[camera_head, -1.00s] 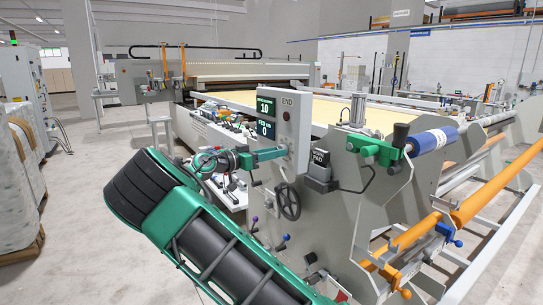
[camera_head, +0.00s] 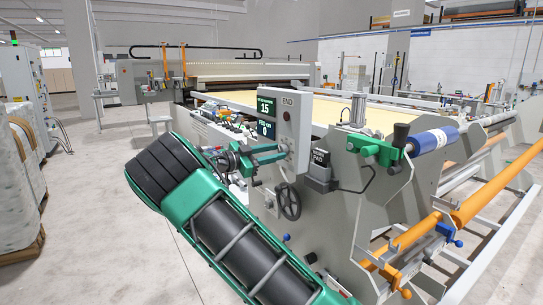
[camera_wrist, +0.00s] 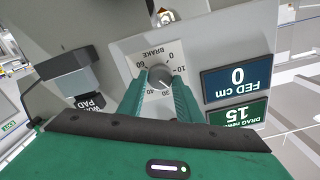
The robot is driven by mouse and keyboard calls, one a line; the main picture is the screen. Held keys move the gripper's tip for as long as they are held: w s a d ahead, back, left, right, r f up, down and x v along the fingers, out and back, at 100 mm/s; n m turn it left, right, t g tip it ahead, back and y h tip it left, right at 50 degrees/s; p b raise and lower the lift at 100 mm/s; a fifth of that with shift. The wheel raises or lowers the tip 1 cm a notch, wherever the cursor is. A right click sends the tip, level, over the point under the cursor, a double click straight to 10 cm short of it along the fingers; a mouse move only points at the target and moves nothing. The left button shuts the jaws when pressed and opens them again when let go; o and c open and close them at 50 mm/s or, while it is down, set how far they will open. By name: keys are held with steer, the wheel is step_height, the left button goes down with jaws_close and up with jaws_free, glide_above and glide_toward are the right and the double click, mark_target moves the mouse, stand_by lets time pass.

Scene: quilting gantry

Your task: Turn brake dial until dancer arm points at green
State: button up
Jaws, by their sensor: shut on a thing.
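The brake dial (camera_wrist: 160,76) is a small round grey knob on a light plate marked BRAKE, upside down in the wrist view, with numbers around it. My gripper (camera_wrist: 160,84) has its two green fingers on either side of the dial and is shut on it. In the head view my gripper (camera_head: 284,150) reaches the side of the control box, and the dial is hidden there. The drag display (camera_head: 265,107) reads 15; it also shows in the wrist view (camera_wrist: 238,114). I cannot make out the dancer arm or a green mark for it.
The fed display (camera_wrist: 237,77) reads 0. A black handwheel (camera_head: 289,201) sits below the control box, and a dark box marked PAD (camera_head: 318,172) stands to its right. A blue roll (camera_head: 433,140) and orange bars (camera_head: 455,217) lie at the right.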

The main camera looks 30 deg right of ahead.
steer(key=shift+w+a, duration=0.1)
steer(key=shift+w, duration=0.1)
steer(key=o, duration=1)
steer(key=shift+o, duration=0.2)
steer(key=shift+s, duration=0.1)
steer(key=a, duration=1)
steer(key=shift+a, duration=0.35)
steer(key=shift+s, duration=0.1)
